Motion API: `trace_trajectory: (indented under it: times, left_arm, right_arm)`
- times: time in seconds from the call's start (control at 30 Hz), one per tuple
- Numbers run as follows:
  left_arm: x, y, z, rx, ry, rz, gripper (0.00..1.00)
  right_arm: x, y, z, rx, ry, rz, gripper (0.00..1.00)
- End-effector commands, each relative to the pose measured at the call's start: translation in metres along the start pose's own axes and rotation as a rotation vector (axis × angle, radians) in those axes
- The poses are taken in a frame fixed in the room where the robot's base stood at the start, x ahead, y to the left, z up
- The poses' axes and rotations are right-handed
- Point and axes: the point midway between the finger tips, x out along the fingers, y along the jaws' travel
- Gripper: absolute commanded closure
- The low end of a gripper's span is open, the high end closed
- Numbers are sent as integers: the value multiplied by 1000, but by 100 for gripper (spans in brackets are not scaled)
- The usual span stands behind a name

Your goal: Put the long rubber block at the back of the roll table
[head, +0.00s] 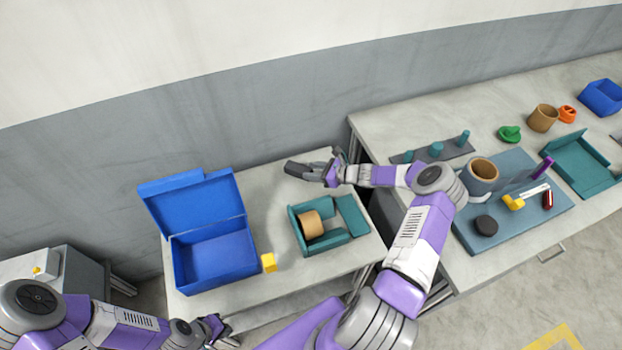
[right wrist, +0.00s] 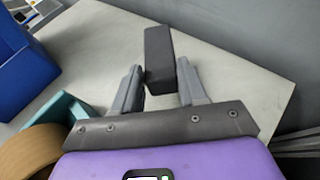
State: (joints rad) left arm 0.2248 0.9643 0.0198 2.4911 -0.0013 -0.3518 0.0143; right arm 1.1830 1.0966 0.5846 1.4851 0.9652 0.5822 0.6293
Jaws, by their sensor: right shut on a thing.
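The long rubber block (right wrist: 158,55) is a dark grey bar. In the right wrist view it stands out between the fingers of my right gripper (right wrist: 160,86), which is shut on it. In the head view the block (head: 297,168) and my right gripper (head: 322,174) are at the back right part of the roll table (head: 273,183), a light grey table. I cannot tell whether the block touches the tabletop. My left gripper (head: 221,331) is low at the table's front edge, away from the block; its finger opening is unclear.
On this table stand an open blue box (head: 215,285), a small yellow block (head: 268,262) and a teal holder (head: 328,242) with a tan roll (head: 310,225). A grey wall (head: 240,120) lies behind. A larger table (head: 400,142) with several objects stands at right.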

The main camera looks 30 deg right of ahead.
Motion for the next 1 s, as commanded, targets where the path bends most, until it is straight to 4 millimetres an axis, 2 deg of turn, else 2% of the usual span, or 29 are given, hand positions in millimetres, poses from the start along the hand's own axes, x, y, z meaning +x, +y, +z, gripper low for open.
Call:
trace_trajectory:
  times: [0.13,0.3,0.53,0.57,0.7,1.0]
  left_arm:
    - [2,-1,0,0,0,0,100]
    - [7,-3,-1,0,1,0,100]
    - [7,-2,0,0,1,0,100]
    - [7,-2,-1,0,1,0,100]
    - [7,-2,0,0,1,0,100]
    - [7,-2,0,0,0,0,100]
  right_arm:
    - [5,0,-10,0,-2,1,93]
    - [15,0,-34,0,-1,1,93]
    - [16,0,-37,-1,0,1,93]
    - [16,0,-37,-1,1,0,55]
    - [16,0,-37,-1,1,0,34]
    - [14,0,-37,-1,0,0,33]
